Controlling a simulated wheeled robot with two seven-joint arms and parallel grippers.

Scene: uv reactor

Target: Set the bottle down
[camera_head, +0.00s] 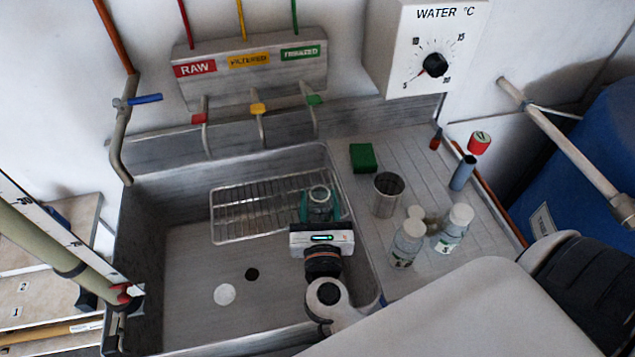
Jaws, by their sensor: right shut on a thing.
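A clear glass bottle (319,193) is between the teal fingers of my right gripper (320,210). The gripper is shut on it and hides its lower part. In this view the bottle overlaps the right end of the wire rack (235,214) in the sink (190,310). I cannot tell whether the bottle touches the rack or is held above it. My left gripper is not in view.
On the ribbed drainboard (440,165) right of the sink stand a metal cup (388,196), a green block (362,158) and white-capped bottles (405,246). Taps (258,112) line the back. The rack's left part is clear.

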